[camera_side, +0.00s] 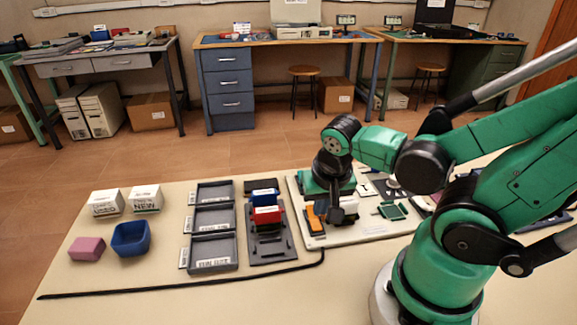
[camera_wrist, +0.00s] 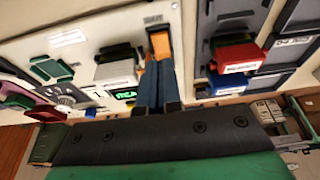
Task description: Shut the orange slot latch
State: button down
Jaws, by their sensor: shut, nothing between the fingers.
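The orange slot latch (camera_side: 315,220) sits at the left edge of a white board (camera_side: 345,238) in the side view. In the wrist view, the orange latch (camera_wrist: 159,43) shows at top centre, just beyond the fingertips. My gripper (camera_wrist: 158,62) is shut and empty, its two blue-grey fingers side by side. Their tips are at the near end of the latch; whether they touch it I cannot tell. In the side view my gripper (camera_side: 322,207) is low over the board beside the latch, and its fingers are partly hidden.
A dark rack holds a red block (camera_side: 266,215) and a blue block (camera_side: 264,194) left of the board. Grey trays (camera_side: 212,242) stand farther left. A green frame piece (camera_side: 391,210) lies on the board's right part. A black cable (camera_side: 180,290) runs along the front.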

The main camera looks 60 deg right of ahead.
jog(key=shift+v, duration=1.3)
jog(key=w+a+r+n+t+y, duration=0.2)
jog(key=w+a+r+n+t, duration=0.2)
jog(key=n, duration=0.5)
jog(key=w+r, duration=0.1)
jog(key=w, duration=0.1)
jog(key=shift+w+r+t, duration=0.15)
jog(key=shift+w+t, duration=0.15)
jog(key=shift+t, duration=0.1)
